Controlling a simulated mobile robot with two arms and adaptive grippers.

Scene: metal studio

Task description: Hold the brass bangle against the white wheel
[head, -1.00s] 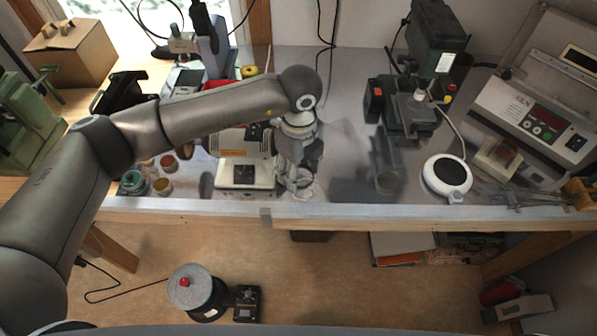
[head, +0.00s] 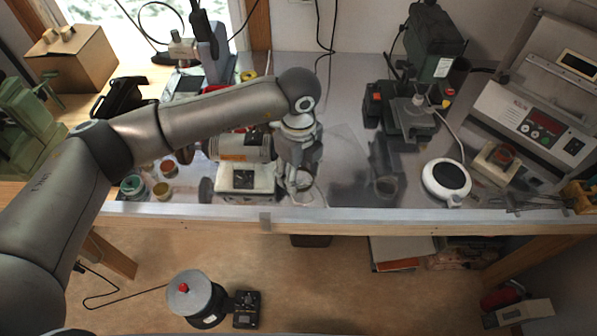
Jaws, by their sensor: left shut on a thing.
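My left gripper (head: 297,184) points down at the front of the metal bench, at the right end of a grey motor machine (head: 240,147). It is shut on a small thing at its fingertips. That thing is mostly hidden, so I cannot clearly make out the brass bangle. A pale round edge, likely the white wheel (head: 314,194), shows just behind and beside the fingertips. The gripper covers much of it, and I cannot tell whether they touch. My right gripper is out of view.
A round white pad (head: 446,182) and a grey control box (head: 535,125) stand at right.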

